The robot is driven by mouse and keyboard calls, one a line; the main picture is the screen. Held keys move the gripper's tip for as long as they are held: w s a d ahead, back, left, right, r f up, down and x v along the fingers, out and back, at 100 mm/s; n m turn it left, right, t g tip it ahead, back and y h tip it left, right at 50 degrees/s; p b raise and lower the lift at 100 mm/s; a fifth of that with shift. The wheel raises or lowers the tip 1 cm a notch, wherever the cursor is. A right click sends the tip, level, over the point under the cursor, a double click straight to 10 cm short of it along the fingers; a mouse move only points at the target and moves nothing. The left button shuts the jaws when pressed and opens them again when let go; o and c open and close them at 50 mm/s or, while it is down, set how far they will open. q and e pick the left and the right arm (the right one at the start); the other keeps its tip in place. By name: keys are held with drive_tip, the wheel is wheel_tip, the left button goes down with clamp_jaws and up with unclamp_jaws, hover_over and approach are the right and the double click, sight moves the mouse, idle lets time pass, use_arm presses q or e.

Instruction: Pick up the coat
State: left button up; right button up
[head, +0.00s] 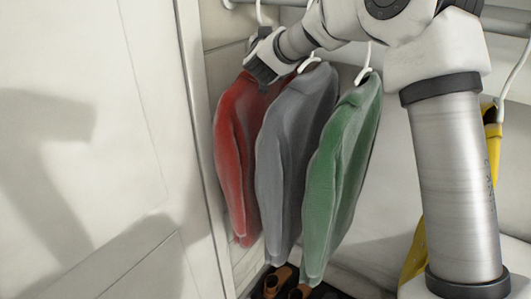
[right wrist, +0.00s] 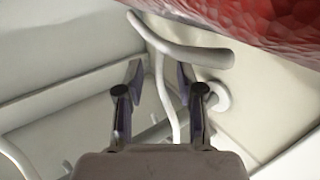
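A red coat (head: 237,150), a grey coat (head: 290,150) and a green coat (head: 340,170) hang side by side on white hangers. A yellow garment (head: 416,254) shows partly behind my arm. My right gripper (head: 262,68) is at the top of the red coat, by its hanger. In the right wrist view my right gripper (right wrist: 159,76) has its two fingers apart. The stem of a white hanger (right wrist: 166,98) shows between them, with a gap to each finger. The red coat (right wrist: 265,25) fills the upper right there. My left gripper is not in view.
A rail (head: 285,3) runs along the top of the closet. A pale side panel (head: 196,120) stands close to the left of the red coat. Brown shoes (head: 277,281) stand on a dark surface below the coats. My right arm covers much of the right side.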

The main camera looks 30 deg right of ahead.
drive_tip(key=shift+w+d+f, duration=0.25)
drive_tip(key=shift+w, duration=0.25)
drive_tip(key=shift+a+r, duration=0.1)
clamp_jaws()
drive_tip(key=shift+r, duration=0.1)
drive_tip(key=shift+r, duration=0.15)
